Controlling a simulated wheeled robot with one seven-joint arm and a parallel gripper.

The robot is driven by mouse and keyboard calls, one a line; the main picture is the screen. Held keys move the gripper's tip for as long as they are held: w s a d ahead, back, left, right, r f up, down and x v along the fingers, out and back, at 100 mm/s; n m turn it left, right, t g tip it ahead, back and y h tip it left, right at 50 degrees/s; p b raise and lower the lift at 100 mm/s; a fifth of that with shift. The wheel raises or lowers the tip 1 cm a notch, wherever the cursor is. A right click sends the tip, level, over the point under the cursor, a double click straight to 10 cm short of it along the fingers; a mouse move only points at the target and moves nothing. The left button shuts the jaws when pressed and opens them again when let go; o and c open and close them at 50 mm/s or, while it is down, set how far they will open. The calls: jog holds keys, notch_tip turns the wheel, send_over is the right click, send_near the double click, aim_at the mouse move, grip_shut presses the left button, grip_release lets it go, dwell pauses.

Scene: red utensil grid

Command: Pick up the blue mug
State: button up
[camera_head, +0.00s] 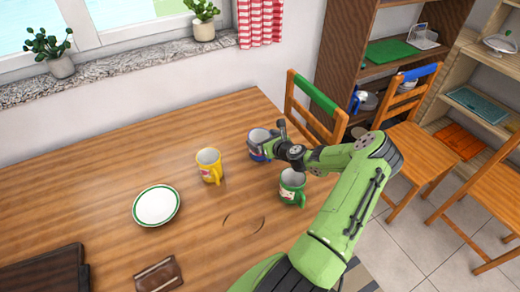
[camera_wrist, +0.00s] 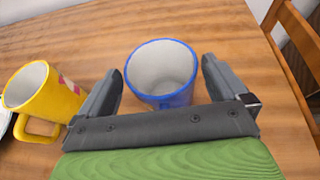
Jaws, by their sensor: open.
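The blue mug (camera_wrist: 161,74) stands upright on the wooden table, with its pale inside facing up in the wrist view. In the head view the blue mug (camera_head: 258,139) is partly hidden behind my gripper (camera_head: 268,141). In the wrist view my gripper (camera_wrist: 163,77) is open, with one dark finger on each side of the mug. A gap shows between each finger and the mug. I cannot see the mug's handle.
A yellow mug (camera_head: 209,168) stands left of the blue mug; a green mug (camera_head: 291,187) stands nearer, under my arm. A white plate (camera_head: 156,205) with a green rim, a wallet (camera_head: 158,275) and a dark case (camera_head: 42,272) lie on the table (camera_head: 90,180). Chairs stand at right.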

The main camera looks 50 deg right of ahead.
jog(key=shift+r, duration=0.1)
jog(key=c, duration=1.6)
notch_tip(320, 180, up, 10)
jog(key=p, duration=0.3)
